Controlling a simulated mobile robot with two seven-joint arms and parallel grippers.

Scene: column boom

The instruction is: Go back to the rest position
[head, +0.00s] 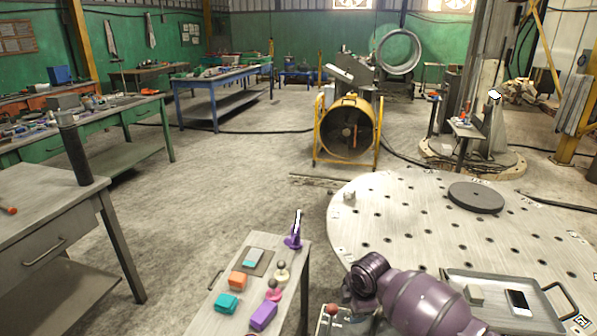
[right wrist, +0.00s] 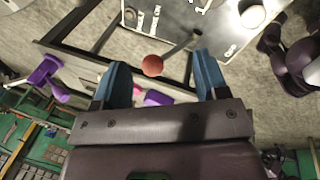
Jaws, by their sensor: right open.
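My right gripper (right wrist: 160,62) shows in the right wrist view with its two blue fingers spread apart and nothing held between them. A red ball knob (right wrist: 152,65) on a grey rod appears in the gap between the fingertips, seemingly beyond them. The red ball also shows at the bottom of the head view (head: 331,309). A purple arm of mine reaches in from the bottom right of the head view, over the edge of the round table; its gripper is hidden there. My left gripper is not in view.
A narrow table (head: 300,262) carries an orange block (head: 237,280), a teal block (head: 226,303), a purple block (head: 263,316) and a purple stand (head: 293,240). A round perforated table (head: 400,205) holds a dark disc (head: 476,197) and a tray (head: 455,274). Open floor lies left of centre.

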